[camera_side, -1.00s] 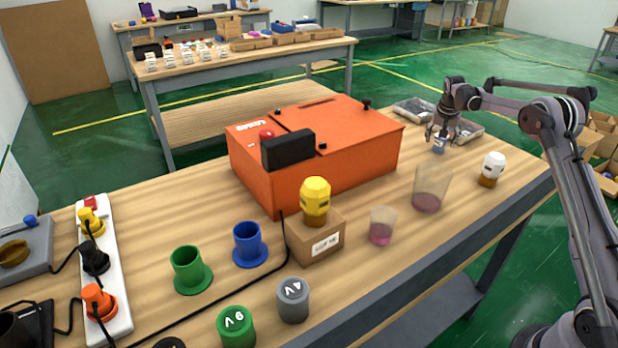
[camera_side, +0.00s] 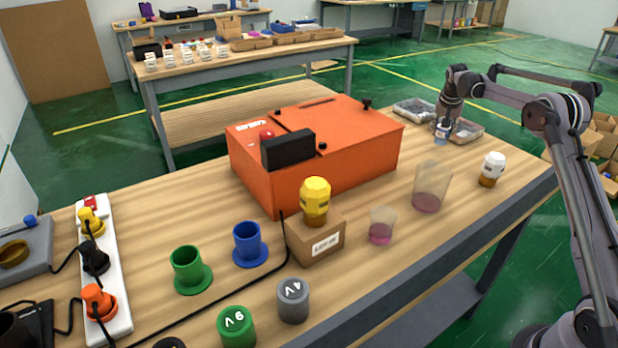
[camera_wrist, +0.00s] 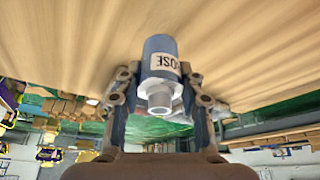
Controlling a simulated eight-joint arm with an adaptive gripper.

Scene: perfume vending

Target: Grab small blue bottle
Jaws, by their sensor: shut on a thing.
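The small blue bottle (camera_wrist: 160,62) has a white label with dark letters and a pale neck that points toward the wrist camera. It sits between the fingers of my gripper (camera_wrist: 160,100), which is shut on it. In the side view my gripper (camera_side: 442,122) is at the far right end of the wooden table, near the grey trays. There the bottle (camera_side: 441,137) shows only as a small blue and white piece below the fingers. I cannot tell whether its base touches the table.
An orange box (camera_side: 345,155) stands left of my gripper. A clear cup with pink liquid (camera_side: 430,187), a smaller pink cup (camera_side: 381,227) and a brown bottle with white cap (camera_side: 490,170) stand nearer. Grey trays (camera_side: 415,110) lie just behind my gripper.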

